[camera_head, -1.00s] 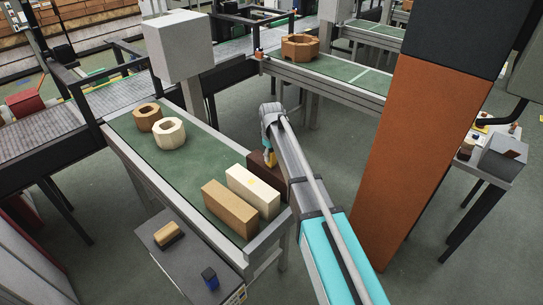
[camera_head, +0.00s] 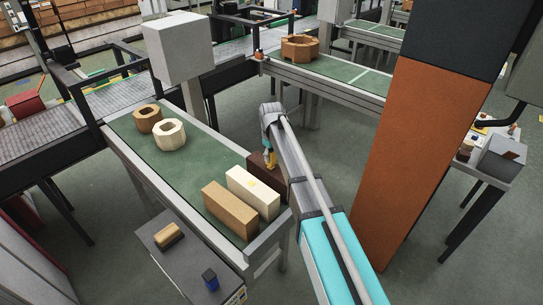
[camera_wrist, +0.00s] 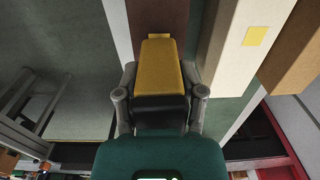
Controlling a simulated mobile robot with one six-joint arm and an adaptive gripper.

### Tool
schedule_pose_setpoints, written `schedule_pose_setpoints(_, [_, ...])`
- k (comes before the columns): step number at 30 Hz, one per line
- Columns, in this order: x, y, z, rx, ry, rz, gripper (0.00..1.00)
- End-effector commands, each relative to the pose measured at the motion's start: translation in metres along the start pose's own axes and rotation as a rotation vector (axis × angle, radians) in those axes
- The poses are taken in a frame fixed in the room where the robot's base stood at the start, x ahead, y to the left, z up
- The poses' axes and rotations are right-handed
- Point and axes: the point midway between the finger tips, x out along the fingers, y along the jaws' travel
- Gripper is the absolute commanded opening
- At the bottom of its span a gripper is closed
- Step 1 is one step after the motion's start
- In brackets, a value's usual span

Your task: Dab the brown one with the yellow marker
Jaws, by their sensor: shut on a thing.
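My gripper (camera_wrist: 160,90) is shut on the yellow marker (camera_wrist: 160,68), a blocky yellow piece with a dark base. In the head view, my gripper (camera_head: 271,143) and the yellow marker (camera_head: 270,159) are at the dark brown brick (camera_head: 257,167), partly hidden by my arm. In the wrist view the marker's far end is over the dark brown brick (camera_wrist: 158,16). A small yellow patch shows at that end; I cannot tell whether it is the marker's tip or a mark on the brick.
A cream brick (camera_head: 248,197) with a yellow square on top stands beside the dark brown one, then a tan brick (camera_head: 228,212). Two ring-shaped pieces (camera_head: 170,134) (camera_head: 148,118) sit farther back on the green conveyor (camera_head: 200,163). A grey stand (camera_head: 185,262) holds two small blocks.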

Motion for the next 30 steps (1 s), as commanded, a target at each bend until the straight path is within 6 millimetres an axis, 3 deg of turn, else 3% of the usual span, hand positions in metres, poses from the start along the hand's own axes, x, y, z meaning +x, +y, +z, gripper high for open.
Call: schedule_pose_setpoints(30, [-0.059, -0.001, -0.001, -0.001, 0.001, 0.001, 0.21])
